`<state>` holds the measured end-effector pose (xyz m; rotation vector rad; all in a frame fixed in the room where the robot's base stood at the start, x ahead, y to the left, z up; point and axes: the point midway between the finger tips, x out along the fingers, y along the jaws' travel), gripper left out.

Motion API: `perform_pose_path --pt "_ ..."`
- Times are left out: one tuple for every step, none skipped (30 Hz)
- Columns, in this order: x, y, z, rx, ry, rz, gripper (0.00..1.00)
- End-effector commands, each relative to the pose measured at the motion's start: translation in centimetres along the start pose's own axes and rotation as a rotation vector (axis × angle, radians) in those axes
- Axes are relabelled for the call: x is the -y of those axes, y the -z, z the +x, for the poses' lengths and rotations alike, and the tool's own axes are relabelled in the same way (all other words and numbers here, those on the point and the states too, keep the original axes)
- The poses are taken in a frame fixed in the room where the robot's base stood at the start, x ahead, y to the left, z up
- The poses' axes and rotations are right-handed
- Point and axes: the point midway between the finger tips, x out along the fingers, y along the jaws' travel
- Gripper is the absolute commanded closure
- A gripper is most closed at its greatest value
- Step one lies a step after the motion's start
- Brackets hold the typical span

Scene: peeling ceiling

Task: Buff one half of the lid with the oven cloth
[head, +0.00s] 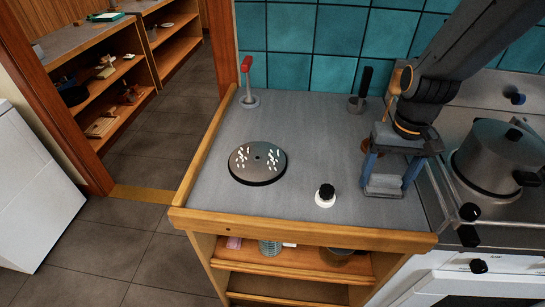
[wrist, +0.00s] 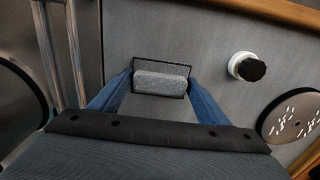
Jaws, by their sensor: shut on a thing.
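The lid (head: 257,174) is a dark round disc lying flat on the grey counter, left of its middle. Several white marks sit in two groups, on its left and right halves. It also shows partly at the right edge of the wrist view (wrist: 276,124). My gripper (head: 384,184) is at the counter's right side, well right of the lid. Its blue fingers are shut on a grey block-like pad, which appears to be the oven cloth (wrist: 160,82). I cannot tell whether the cloth touches the counter.
A white container with a black knob (head: 325,196) stands between lid and gripper. A red-topped upright (head: 247,85) and a dark-handled item (head: 362,95) stand at the back. A lidded pot (head: 500,160) is on the stove at right. A wooden rim (head: 300,232) edges the counter's front.

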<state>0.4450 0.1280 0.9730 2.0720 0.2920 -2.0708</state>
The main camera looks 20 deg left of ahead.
Motion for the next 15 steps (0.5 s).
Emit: perform_pose_path --pt "0.0 -0.1 -0.6 0.000 0.000 0.000 0.80" --pt "0.0 -0.1 -0.8 0.000 0.000 0.000 0.80" --pt "0.0 -0.1 -1.0 0.000 0.000 0.000 0.80" --pt "0.0 -0.1 -1.2 0.000 0.000 0.000 0.80" --pt "0.0 -0.1 -1.4 0.000 0.000 0.000 0.80" --pt "0.0 -0.1 -1.6 0.000 0.000 0.000 0.80" --pt "0.0 -0.1 -1.8 0.000 0.000 0.000 0.80" --pt "0.0 -0.1 -2.0 0.001 0.000 0.000 0.80" --pt "0.0 -0.1 -2.3 0.001 0.000 0.000 0.80" --pt "0.0 -0.1 -2.5 0.001 0.000 0.000 0.80" --pt "0.0 -0.1 -2.6 0.001 0.000 0.000 0.80" --pt "0.0 -0.1 -2.9 0.001 0.000 0.000 0.80" --pt "0.0 -0.1 -3.1 0.001 0.000 0.000 0.80" --pt "0.0 -0.1 -3.3 0.001 0.000 0.000 0.80" --pt "0.0 -0.1 -3.5 0.001 0.000 0.000 0.80"
